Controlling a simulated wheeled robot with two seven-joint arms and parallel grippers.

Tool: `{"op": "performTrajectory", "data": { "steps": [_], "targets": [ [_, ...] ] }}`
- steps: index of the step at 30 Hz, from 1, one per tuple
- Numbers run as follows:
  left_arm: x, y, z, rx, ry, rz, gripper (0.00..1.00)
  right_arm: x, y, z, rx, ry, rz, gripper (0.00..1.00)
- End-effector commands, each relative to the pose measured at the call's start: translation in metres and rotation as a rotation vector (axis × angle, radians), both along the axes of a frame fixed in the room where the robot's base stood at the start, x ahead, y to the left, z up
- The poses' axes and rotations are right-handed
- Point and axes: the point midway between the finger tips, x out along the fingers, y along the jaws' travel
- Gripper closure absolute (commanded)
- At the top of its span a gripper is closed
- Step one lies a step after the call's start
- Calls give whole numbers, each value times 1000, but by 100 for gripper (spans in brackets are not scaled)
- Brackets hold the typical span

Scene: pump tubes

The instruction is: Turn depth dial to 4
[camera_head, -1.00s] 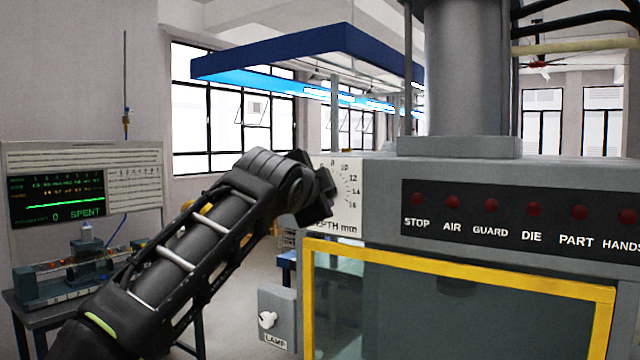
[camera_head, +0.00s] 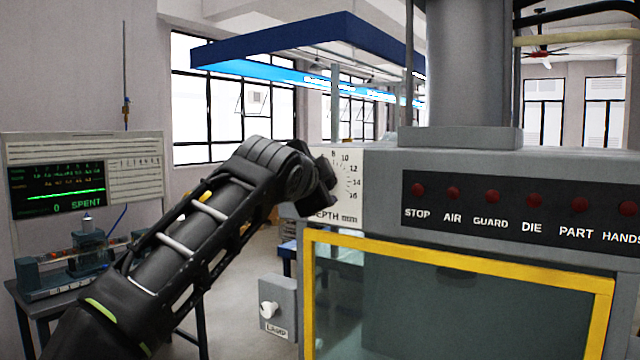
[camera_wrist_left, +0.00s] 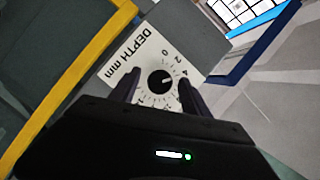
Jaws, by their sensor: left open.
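The depth dial is a black round knob (camera_wrist_left: 161,81) on a white plate (camera_wrist_left: 143,50) lettered "DEPTH mm". The numbers 0, 2 and 4 are readable in the left wrist view. A light pointer mark on the knob seems to face roughly the 4 side, but it is too small to read exactly. My left gripper (camera_wrist_left: 160,92) is open, with one finger on each side of the knob; contact cannot be told. My right gripper is not in view.
The grey press has a row of red lamps (camera_head: 492,196) and a yellow-framed guard (camera_head: 450,263) just right of and below the dial. A lamp switch box (camera_head: 278,306) sits below my gripper. A bench with a display panel (camera_head: 57,190) stands at the left.

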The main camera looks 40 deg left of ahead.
Motion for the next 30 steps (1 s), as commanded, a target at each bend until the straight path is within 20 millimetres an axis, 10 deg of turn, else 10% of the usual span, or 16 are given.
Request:
{"op": "performTrajectory", "data": {
  "steps": [30],
  "targets": [
    [-72, -28, 15, 0, 0, 0, 45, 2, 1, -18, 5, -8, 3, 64]
  ]
}}
